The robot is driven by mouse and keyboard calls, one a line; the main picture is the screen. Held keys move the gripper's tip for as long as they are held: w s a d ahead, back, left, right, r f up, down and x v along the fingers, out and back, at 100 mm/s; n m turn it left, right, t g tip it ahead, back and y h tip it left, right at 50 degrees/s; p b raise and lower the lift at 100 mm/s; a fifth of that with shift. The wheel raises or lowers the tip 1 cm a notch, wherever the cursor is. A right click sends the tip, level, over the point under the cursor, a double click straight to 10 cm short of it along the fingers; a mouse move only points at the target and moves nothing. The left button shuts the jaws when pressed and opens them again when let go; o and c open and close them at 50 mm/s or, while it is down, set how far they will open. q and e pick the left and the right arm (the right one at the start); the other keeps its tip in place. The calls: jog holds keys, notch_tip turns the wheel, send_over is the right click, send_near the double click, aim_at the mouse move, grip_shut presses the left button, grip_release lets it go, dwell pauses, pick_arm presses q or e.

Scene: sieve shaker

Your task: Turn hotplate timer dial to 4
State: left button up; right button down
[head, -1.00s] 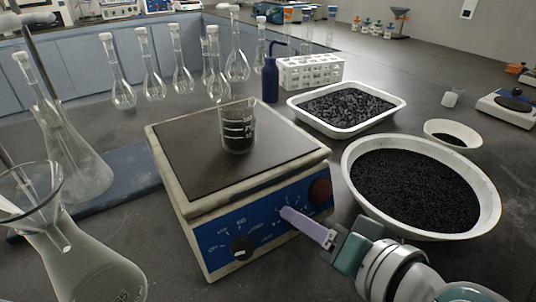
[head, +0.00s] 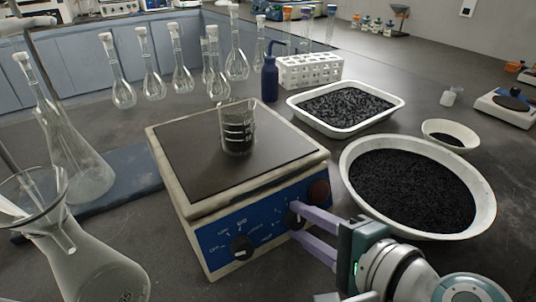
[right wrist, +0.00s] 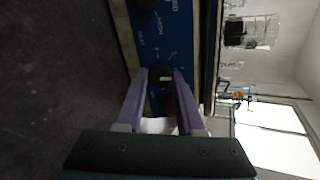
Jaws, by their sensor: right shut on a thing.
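The hotplate (head: 196,216) stands in the middle of the head view, with a blue front panel carrying two black dials. The left dial (head: 241,247) has printed markings around it and is untouched. My right gripper (head: 296,219) is shut on the right dial (head: 293,218), one purple finger on each side of it. The right wrist view also shows this dial (right wrist: 160,74) between the fingertips. The fingers hide part of its scale, and I cannot read the number it points to. My left gripper is not in view.
A beaker (head: 238,133) with dark contents stands on the hotplate's top. A red-brown knob (head: 318,192) sits right of the gripped dial. A large bowl of black grains (head: 490,207) is close to my right arm. Glass flasks (head: 85,265) stand at the left.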

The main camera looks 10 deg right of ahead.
jog(key=m, duration=0.4)
jog(key=shift+m, duration=0.3)
jog(key=m, duration=0.3)
jog(key=shift+m+p, duration=0.3)
jog(key=shift+p, duration=0.1)
jog(key=m, duration=0.4)
jog(key=shift+p, duration=0.4)
jog(key=m+p, duration=0.1)
jog(key=m, duration=0.3)
jog(key=shift+f+m, duration=0.1)
jog(key=shift+m, duration=0.2)
jog(key=c, duration=0.5)
grip_release()
jog(key=shift+s, duration=0.15)
